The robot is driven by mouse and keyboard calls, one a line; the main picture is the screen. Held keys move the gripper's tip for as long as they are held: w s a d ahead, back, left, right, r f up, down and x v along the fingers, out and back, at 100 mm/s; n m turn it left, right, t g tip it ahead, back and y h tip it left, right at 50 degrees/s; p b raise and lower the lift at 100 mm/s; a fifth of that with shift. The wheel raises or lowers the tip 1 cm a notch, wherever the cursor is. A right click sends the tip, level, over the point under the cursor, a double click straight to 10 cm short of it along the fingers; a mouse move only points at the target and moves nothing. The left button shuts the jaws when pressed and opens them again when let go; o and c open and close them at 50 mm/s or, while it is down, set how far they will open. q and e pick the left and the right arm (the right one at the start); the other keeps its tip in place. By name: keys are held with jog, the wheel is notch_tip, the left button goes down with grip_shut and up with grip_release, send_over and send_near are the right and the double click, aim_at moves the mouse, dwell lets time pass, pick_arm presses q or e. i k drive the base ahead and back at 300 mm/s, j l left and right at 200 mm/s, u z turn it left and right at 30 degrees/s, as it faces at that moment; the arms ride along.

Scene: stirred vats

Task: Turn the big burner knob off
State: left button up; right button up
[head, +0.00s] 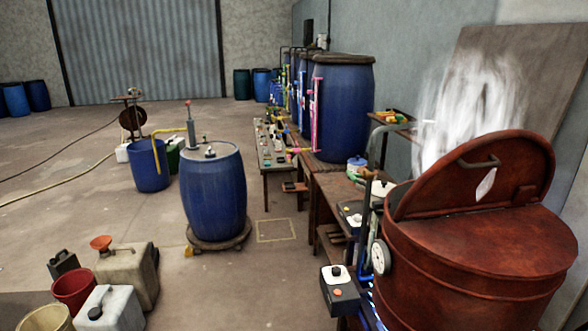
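A large rust-red vat (470,265) stands at the right with its hinged lid (485,175) tilted up. A white round dial (380,257) is on its left side. Below it, a small control box (340,292) carries a dark knob on a white plate and an orange-red button. A bluish glow (372,308) shows under the vat beside this box. I cannot tell which control is the big burner knob or how it is set. Neither of my grippers is in view.
White steam (455,110) rises behind the lid. A blue barrel (212,192) stands on a low dolly in the middle. A long bench (270,155) holds small items before tall blue vats (340,105). Jerrycans (125,272) and buckets (75,288) crowd the lower left. Floor between barrel and vat is mostly clear.

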aim_at(336, 271)
jog(key=i+j+u, duration=0.1)
jog(key=i, duration=0.75)
jog(key=i+j+u, duration=0.15)
jog(key=i, duration=0.65)
jog(key=i+z, duration=0.45)
jog(key=i+j+z, duration=0.1)
jog(key=i+z, duration=0.2)
jog(key=z, duration=0.15)
jog(key=i+j+z, duration=0.1)
jog(key=z, duration=0.55)
jog(key=i, duration=0.1)
